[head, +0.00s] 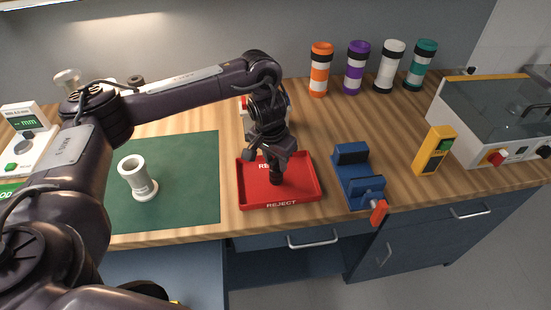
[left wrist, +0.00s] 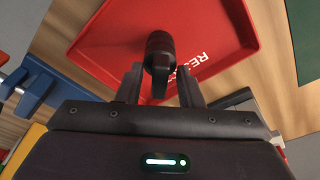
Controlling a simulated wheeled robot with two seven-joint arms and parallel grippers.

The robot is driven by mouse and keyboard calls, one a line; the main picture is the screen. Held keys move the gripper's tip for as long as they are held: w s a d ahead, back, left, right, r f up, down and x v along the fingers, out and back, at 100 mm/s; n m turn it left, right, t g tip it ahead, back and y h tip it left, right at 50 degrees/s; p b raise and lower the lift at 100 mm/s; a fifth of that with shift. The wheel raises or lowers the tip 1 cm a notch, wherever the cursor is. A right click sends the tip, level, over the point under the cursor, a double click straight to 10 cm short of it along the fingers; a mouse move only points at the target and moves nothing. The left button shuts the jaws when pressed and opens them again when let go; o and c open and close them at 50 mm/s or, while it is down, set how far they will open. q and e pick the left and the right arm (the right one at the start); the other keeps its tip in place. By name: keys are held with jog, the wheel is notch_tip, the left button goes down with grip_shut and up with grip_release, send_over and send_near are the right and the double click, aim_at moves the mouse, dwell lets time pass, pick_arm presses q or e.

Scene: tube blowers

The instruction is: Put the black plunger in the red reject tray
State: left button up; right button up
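The red reject tray (head: 308,193) sits on the wooden bench near its front edge, and its red floor also fills much of the left wrist view (left wrist: 215,25). The black plunger (head: 276,178) is inside the tray's outline and looks upright, with its lower end at the tray floor. My left gripper (head: 275,157) is above the tray. In the left wrist view its two fingers (left wrist: 162,85) are spread on either side of the plunger (left wrist: 160,50), with a gap showing on each side. My right gripper is not in view.
A white tube (head: 138,178) stands on the green mat (head: 185,200) at left. A blue clamp fixture (head: 358,178) with a red handle stands just right of the tray. A yellow device (head: 433,150) is farther right. Several banded tubes (head: 355,75) stand at the back.

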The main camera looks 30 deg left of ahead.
pick_arm(q)
jog(key=shift+r, duration=0.15)
jog(key=r+p, duration=0.1)
jog(key=r, duration=0.3)
jog(key=s+r+p, duration=0.1)
jog(key=r, duration=0.3)
jog(key=s+r+p, duration=0.1)
jog(key=r+p, duration=0.1)
jog(key=r, duration=0.2)
jog(key=shift+a, duration=0.1)
jog(key=shift+w, duration=0.1)
